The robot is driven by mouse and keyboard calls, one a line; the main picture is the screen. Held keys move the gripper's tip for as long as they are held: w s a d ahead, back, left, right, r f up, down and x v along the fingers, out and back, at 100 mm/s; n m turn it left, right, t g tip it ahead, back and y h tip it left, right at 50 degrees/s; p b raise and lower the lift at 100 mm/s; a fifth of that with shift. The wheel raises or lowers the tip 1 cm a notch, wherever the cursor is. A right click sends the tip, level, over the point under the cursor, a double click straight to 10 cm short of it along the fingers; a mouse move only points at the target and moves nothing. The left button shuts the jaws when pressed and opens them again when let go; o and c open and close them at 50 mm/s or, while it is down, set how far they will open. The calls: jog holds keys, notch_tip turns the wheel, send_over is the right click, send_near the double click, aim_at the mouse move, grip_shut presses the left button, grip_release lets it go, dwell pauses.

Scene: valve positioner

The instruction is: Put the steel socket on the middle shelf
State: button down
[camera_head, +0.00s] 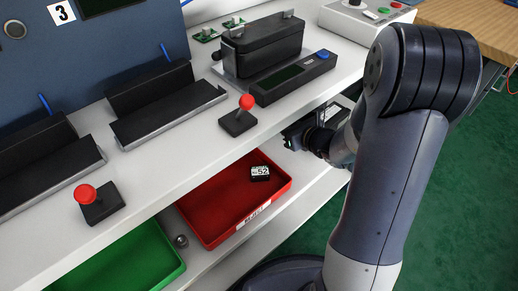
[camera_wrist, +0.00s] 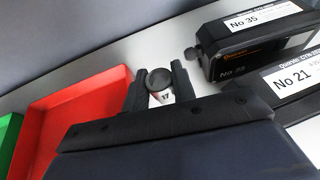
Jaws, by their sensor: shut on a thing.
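My gripper (camera_wrist: 160,82) is shut on a small grey cylinder with a round top and a "17" mark, which looks like the steel socket (camera_wrist: 160,78). One dark finger is on each side of it. The shelf below the counter (camera_wrist: 95,86) lies behind and under it; I cannot tell whether the socket touches the shelf. In the head view my gripper (camera_head: 297,136) reaches in under the counter edge, right of the red tray, and the held socket is hidden there.
The red tray (camera_wrist: 82,88) is left of my gripper, with a small labelled block (camera_head: 260,173) inside. The green tray (camera_head: 125,262) is further left; a small metal piece (camera_head: 181,241) stands between them. Black labelled boxes (camera_wrist: 262,45) are close on the right. The counter (camera_head: 190,150) overhangs the shelf.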

aim_at(283, 154)
notch_tip(283, 154, down, 9)
jog(key=b, duration=0.3)
jog(key=shift+f+b, duration=0.2)
jog(key=shift+b, duration=0.1)
jog(key=shift+f, duration=0.15)
jog(key=c, duration=1.6)
grip_release()
jog(key=shift+f, duration=0.1)
jog(key=shift+o, duration=0.7)
